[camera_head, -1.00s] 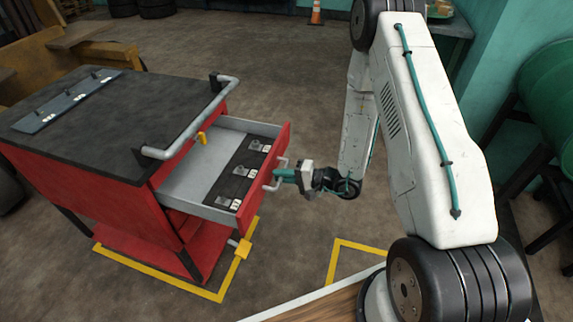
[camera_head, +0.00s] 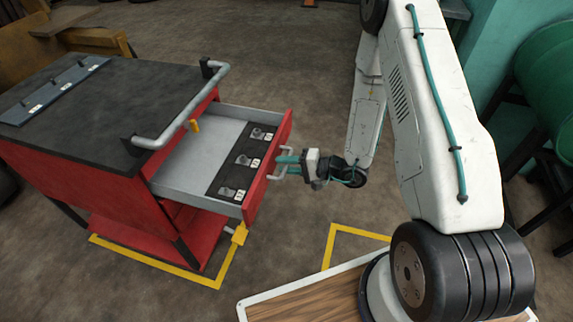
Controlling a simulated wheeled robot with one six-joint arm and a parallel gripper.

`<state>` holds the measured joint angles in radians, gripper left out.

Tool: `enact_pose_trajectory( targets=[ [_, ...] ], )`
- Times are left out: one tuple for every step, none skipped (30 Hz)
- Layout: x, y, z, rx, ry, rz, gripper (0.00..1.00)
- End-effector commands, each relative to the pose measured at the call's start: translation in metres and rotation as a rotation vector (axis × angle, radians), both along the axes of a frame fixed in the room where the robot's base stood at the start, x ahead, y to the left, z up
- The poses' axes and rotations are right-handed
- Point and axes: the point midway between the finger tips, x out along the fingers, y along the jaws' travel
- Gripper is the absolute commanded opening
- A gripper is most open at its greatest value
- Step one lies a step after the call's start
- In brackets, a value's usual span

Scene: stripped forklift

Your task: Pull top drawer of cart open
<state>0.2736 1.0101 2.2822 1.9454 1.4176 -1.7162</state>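The red cart (camera_head: 75,190) with a dark top stands at the left. Its top drawer (camera_head: 203,162) is pulled well out to the right, showing a grey inside with a dark strip of several labelled items (camera_head: 243,162). The drawer's light handle (camera_head: 281,168) is on its red front. My gripper (camera_head: 287,164) reaches in from the right with its teal fingers at the handle. The fingers are small here, and I cannot tell whether they are closed on the handle or only around it.
A grey push bar (camera_head: 190,115) runs along the cart's right edge above the drawer. A yellow floor line (camera_head: 170,273) passes beneath the cart. Open floor lies behind my gripper.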

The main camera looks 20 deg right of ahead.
Motion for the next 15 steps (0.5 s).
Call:
enact_pose_trajectory(
  targets=[
    [0.0,0.0,0.0,0.0,0.0,0.0,0.3],
    [0.0,0.0,0.0,0.0,0.0,0.0,0.3],
    [0.0,-0.001,0.0,0.0,0.0,-0.001,0.3],
    [-0.001,-0.003,0.0,0.0,0.0,-0.002,0.3],
    [-0.002,-0.005,0.001,0.0,0.0,-0.003,0.3],
    [-0.004,-0.008,0.002,0.0,0.0,-0.004,0.3],
    [-0.006,-0.011,0.002,0.0,0.0,-0.004,0.3],
    [-0.009,-0.015,0.003,0.0,0.0,-0.004,0.3],
    [-0.012,-0.02,0.005,0.0,0.0,-0.006,0.3],
    [-0.016,-0.024,0.006,0.0,0.0,-0.005,0.3],
    [-0.019,-0.029,0.007,-0.001,0.0,-0.007,0.3],
    [-0.023,-0.034,0.009,0.0,0.0,-0.005,0.3],
    [-0.025,-0.039,0.01,0.0,0.0,-0.006,0.3],
    [-0.028,-0.042,0.011,-0.001,-0.001,-0.005,0.3],
    [-0.032,-0.047,0.012,-0.001,-0.001,-0.006,0.3]
  ],
)
